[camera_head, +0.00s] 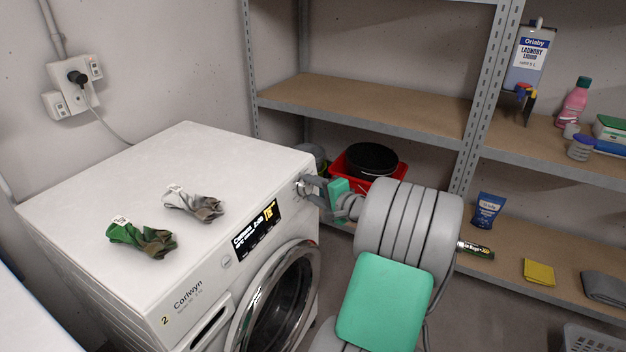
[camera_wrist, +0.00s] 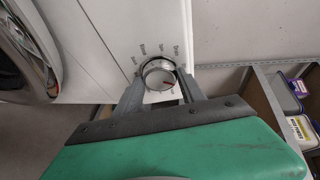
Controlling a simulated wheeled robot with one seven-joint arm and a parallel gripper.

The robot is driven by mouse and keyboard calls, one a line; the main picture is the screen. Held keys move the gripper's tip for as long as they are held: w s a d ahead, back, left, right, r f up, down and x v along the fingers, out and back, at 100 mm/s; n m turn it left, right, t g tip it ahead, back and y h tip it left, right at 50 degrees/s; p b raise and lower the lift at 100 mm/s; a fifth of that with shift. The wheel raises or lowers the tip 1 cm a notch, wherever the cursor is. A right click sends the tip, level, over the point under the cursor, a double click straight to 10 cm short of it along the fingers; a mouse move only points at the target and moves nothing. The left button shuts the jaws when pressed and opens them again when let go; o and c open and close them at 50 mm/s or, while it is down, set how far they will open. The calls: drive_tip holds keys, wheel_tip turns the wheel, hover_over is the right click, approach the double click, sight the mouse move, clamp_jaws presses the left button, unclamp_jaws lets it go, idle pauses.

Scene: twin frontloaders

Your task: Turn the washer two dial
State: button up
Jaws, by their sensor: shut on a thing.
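The washer marked 2 (camera_head: 150,235) is a white front loader with a lit display (camera_head: 256,228) and a round door. My gripper (camera_head: 306,187) reaches the dial from the right in the head view. In the wrist view its two fingers (camera_wrist: 160,88) are shut on the dial, one on each side. In the head view the fingers hide most of the dial.
Two pairs of gloves, green (camera_head: 142,240) and grey (camera_head: 194,204), lie on the washer's top. Metal shelving (camera_head: 390,112) stands behind, with a red basin (camera_head: 352,170) and bottles. A grey basket (camera_head: 592,340) is at the lower right.

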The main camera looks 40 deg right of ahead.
idle(0.3)
drive_tip(key=o, duration=1.4)
drive_tip(key=shift+c, duration=0.2)
drive_tip(key=p+v, duration=0.1)
drive_tip(key=v, duration=0.7)
drive_tip(key=shift+w, duration=0.1)
